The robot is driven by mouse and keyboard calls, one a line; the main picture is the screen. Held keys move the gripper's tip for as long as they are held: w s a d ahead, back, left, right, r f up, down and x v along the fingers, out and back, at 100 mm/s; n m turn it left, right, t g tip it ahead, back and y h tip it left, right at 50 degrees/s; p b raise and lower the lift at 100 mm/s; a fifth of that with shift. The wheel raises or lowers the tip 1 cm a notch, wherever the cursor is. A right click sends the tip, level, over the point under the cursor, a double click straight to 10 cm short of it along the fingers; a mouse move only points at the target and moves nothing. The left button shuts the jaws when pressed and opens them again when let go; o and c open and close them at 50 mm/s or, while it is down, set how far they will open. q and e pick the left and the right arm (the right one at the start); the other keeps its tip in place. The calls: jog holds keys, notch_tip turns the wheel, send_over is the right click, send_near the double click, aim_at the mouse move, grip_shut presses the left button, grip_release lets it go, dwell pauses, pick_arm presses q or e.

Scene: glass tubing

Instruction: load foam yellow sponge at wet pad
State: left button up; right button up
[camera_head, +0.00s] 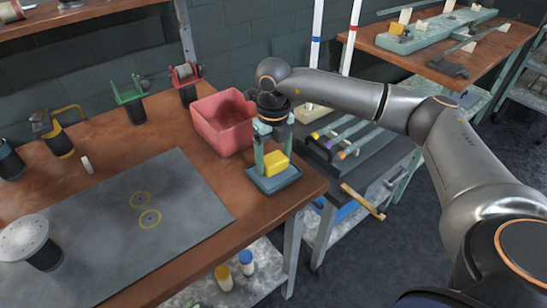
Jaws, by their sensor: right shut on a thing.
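The yellow foam sponge (277,164) is between the green fingers of my right gripper (274,162), which is shut on it and points down. The sponge is over the wet pad (291,178), a dark blue-grey square tray near the right end of the brown workbench. The sponge appears to be at the pad's surface, but I cannot tell whether it touches or is slightly above. The fingers hide part of the sponge and the back of the pad. My left gripper is not in view.
A red bin (222,123) stands just behind and left of the pad. A grey mat (175,210) with two yellow rings covers the bench front. A dark tool cart (365,160) stands right.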

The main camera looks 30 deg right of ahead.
aim_at(274, 158)
jog(key=shift+f, duration=0.25)
jog(key=shift+f+b, duration=0.2)
jog(key=shift+b, duration=0.15)
dwell(0.5)
jog(key=shift+f, duration=0.1)
dwell(0.5)
jog(key=shift+r+p, duration=1.25)
jog(key=shift+r, duration=0.35)
jog(key=shift+r+p, duration=1.45)
jog(key=shift+r, duration=0.55)
